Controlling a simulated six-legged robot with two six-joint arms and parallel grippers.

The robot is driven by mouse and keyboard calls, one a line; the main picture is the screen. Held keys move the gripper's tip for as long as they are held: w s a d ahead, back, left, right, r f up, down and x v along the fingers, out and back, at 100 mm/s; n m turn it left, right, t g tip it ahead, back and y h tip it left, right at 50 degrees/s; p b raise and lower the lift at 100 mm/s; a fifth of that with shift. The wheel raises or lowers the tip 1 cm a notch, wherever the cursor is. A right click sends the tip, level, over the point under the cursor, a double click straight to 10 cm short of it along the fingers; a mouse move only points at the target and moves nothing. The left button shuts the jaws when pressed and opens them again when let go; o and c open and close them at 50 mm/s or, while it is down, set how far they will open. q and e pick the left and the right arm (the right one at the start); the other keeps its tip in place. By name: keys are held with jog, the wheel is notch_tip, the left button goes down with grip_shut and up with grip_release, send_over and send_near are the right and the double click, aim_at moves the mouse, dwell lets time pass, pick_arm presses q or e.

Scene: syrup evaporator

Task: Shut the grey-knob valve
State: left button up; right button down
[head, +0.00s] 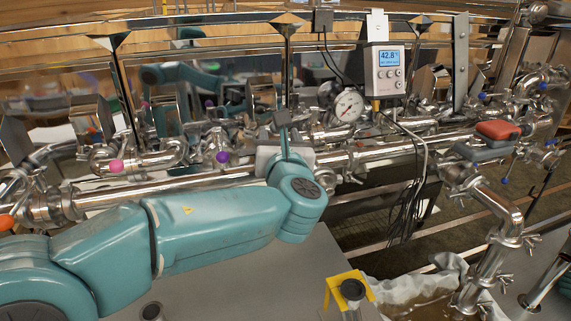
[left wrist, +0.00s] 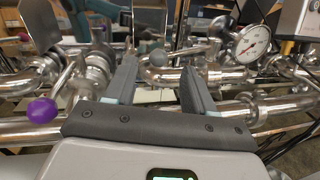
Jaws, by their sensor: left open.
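My left arm comes in from the left in the head view, and its gripper (head: 282,120) is held up against the row of steel pipes and valves. In the left wrist view the same gripper (left wrist: 160,68) is open, its two dark fingers apart and pointing at the pipework. A grey ball knob (left wrist: 158,57) shows between the fingers, beyond the tips; nothing is held. In the head view I cannot make out the grey knob, as my gripper stands in front of that area. My right gripper is not in view.
A purple knob (head: 222,157) and a pink knob (head: 116,166) sit on valves to the left. A dial gauge (head: 348,105) and a digital display box (head: 385,72) with hanging cable stand to the right. A red-and-grey part (head: 498,130) lies on the right pipe.

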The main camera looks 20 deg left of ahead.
pick_arm(q)
jog(key=b+v, duration=0.2)
jog(key=v, duration=1.1)
jog(key=shift+s+d, duration=0.1)
